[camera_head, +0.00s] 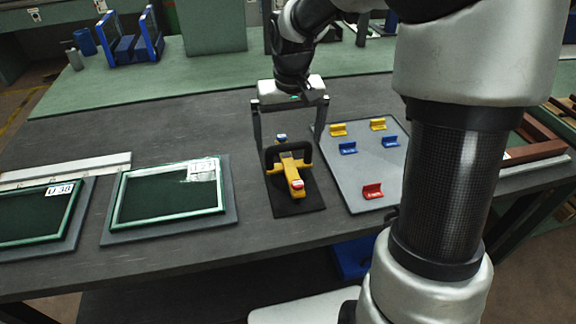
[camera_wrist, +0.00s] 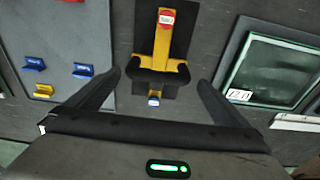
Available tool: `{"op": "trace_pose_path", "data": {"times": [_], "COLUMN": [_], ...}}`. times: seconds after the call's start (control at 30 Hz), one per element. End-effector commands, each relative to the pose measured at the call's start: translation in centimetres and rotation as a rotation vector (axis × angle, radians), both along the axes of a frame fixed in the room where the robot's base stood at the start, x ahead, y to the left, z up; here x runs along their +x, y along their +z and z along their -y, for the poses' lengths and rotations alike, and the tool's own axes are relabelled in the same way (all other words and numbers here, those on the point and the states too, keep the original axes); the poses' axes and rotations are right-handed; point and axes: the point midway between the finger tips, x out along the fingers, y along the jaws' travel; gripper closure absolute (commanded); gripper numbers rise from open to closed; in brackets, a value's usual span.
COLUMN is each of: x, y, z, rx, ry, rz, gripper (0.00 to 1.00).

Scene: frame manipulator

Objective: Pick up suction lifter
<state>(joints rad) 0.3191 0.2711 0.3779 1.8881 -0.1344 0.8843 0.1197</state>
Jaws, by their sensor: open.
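The suction lifter (camera_head: 290,172) is yellow with a black handle, a red and white label at its near end and a blue and white piece at its far end. It rests on a small black mat (camera_head: 299,206) on the dark workbench. It also shows at the top middle of the wrist view (camera_wrist: 163,45). My gripper (camera_head: 288,150) is open above the lifter in the head view, its two fingers apart on either side of it. In the wrist view, my gripper's fingertips (camera_wrist: 163,82) flank the handle end with gaps on both sides. Contact is not visible.
A grey tray (camera_head: 350,191) with several yellow, blue and red small blocks lies right of the lifter. A green-framed glass panel (camera_head: 168,196) on a grey pad lies to the left, with another frame (camera_head: 40,216) beyond it. A blue rack (camera_head: 132,47) stands at the back left.

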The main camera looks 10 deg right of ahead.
Motion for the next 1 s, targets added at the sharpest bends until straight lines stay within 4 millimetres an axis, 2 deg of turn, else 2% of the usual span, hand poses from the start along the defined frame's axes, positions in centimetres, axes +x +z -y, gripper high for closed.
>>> {"op": "trace_pose_path", "data": {"times": [0.27,0.53,0.8,0.87,1.0], "x": [0.2,0.7,0.9,0.8,0.8], "y": [-1.8,-5.7,-6.1,-6.1,-6.1], "z": [0.0,0.1,0.2,0.2,0.2], "rx": [0.000,0.001,0.000,0.000,0.000], "ry": [0.000,0.001,0.001,0.001,0.000], "rz": [-0.001,-0.003,0.001,0.001,0.001], "gripper": [0.00,0.00,0.00,0.08,0.32]}}
